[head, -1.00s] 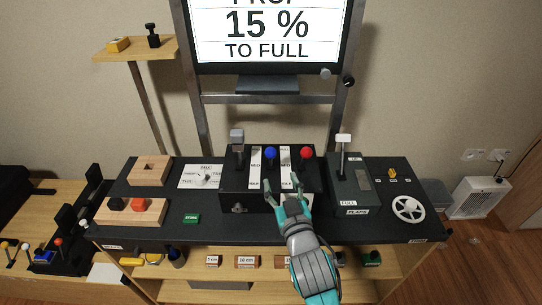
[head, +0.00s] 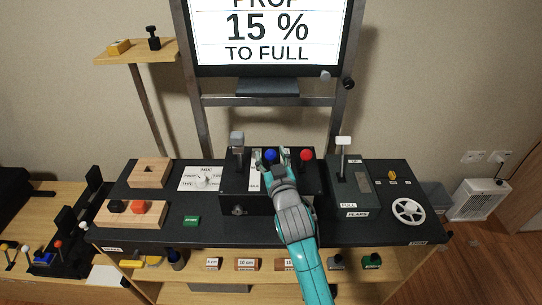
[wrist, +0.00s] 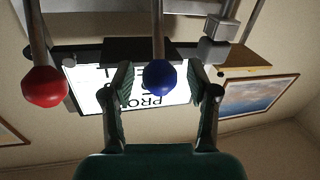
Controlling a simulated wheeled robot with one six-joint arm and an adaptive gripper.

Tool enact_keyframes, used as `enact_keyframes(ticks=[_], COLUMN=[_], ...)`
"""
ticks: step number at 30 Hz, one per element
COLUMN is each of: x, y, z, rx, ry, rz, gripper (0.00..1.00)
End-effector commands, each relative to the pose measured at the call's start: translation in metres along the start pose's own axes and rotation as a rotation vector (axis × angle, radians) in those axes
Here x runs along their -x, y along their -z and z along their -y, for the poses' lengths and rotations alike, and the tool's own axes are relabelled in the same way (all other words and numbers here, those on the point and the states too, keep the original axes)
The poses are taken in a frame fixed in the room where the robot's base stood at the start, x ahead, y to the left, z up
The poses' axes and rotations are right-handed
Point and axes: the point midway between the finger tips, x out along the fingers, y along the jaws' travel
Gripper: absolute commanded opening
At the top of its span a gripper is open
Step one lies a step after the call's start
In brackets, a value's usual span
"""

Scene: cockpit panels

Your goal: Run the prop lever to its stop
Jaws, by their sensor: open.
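The prop lever is the middle lever with a blue knob (head: 270,155) on the black lever box (head: 310,187). My gripper (head: 271,161) is open at the blue knob, its fingers to either side. In the wrist view the blue knob (wrist: 160,77) sits between the two open fingertips (wrist: 161,85), with a gap visible on each side. The screen (head: 266,35) reads 15 % to full, with the word above it cut off at the top. The lower part of the lever is hidden by my gripper in the head view.
A red-knobbed lever (head: 306,155) stands close on the right and a grey-handled lever (head: 237,141) on the left. The flaps lever (head: 343,143) is farther right, beside a white wheel (head: 408,210). Wooden blocks (head: 150,172) lie at the desk's left.

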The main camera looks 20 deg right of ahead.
Motion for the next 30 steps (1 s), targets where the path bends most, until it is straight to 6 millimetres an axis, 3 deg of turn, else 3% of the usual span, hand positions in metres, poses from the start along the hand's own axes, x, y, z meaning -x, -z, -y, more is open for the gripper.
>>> enact_keyframes(ticks=[9, 16, 25, 30], x=[-0.002, -0.002, -0.004, -0.015], y=[0.0, 0.0, 0.001, 0.005], z=[0.0, 0.0, 0.0, 0.0], rx=[0.0, 0.0, -0.002, -0.01], ry=[0.0, 0.0, 0.001, 0.005], rz=[0.0, 0.0, 0.006, 0.038], gripper=[0.59, 0.02, 0.0, 0.0])
